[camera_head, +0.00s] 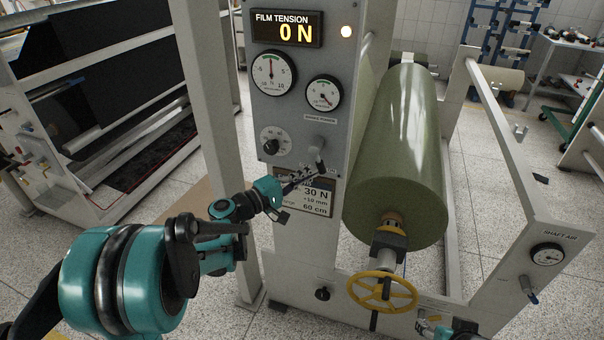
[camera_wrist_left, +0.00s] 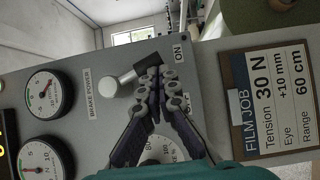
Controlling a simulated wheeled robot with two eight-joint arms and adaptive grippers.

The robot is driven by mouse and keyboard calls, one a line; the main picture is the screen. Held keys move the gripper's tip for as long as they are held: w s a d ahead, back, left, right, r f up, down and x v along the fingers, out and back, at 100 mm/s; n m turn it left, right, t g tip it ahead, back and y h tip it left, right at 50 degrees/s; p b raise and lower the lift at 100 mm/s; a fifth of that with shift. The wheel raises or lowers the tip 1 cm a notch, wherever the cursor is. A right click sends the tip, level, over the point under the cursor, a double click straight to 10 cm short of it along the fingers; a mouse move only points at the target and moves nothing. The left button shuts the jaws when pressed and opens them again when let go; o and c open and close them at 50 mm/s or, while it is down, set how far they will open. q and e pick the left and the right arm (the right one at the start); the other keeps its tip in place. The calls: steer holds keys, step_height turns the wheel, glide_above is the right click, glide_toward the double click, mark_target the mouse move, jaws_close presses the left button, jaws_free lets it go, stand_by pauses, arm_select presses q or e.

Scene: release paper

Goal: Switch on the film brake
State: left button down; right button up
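The lever also shows in the head view (camera_head: 317,158).
The film tension display (camera_head: 287,29) reads 0 N, with a lit lamp (camera_head: 347,31) beside it. Below are two gauges and a dial (camera_head: 273,141). The film job card (camera_wrist_left: 275,97) hangs below the switch. A green film roll (camera_head: 400,150) and yellow handwheel (camera_head: 382,291) stand right.

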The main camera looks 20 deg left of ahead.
arm_select(q)
steer(key=shift+d, duration=0.75)
steer(key=shift+f, duration=0.1)
arm_select(e)
steer(key=shift+f, duration=0.1)
